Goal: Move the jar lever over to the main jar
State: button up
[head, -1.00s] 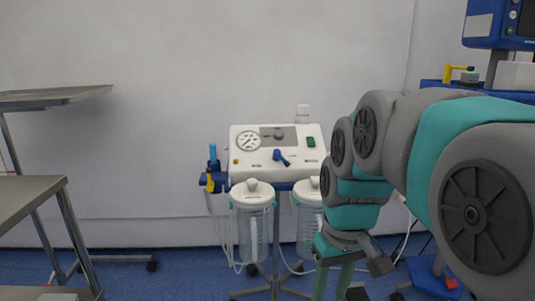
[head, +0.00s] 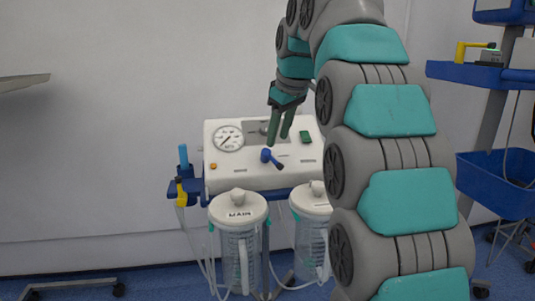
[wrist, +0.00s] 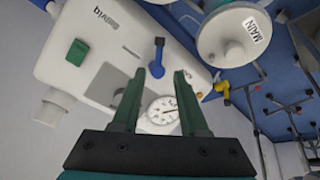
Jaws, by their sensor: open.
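The blue jar lever (head: 267,156) is on the sloping front of the white suction unit; in the head view its handle points down and right, away from the main jar side. The main jar (head: 240,245), with a lid marked MAIN, hangs below at the left. A second jar (head: 310,240) hangs at the right, partly hidden by my arm. My gripper (head: 278,141) is open and empty, fingers pointing down just above the lever. In the wrist view the lever (wrist: 159,46) appears just beyond and between the fingertips (wrist: 159,72); contact cannot be told.
A round gauge (head: 228,139) and a green switch (head: 305,137) flank the lever on the panel. A blue and yellow fitting (head: 182,175) with tubing is at the unit's left. A blue cart shelf (head: 470,75) stands at the right.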

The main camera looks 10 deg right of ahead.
aim_at(272, 157)
jog(key=x, duration=0.7)
jog(key=shift+w+f+b, duration=0.25)
jog(key=shift+w+b, duration=0.05)
jog(key=shift+w, duration=0.05)
jog(key=shift+a, duration=0.1)
grip_shut()
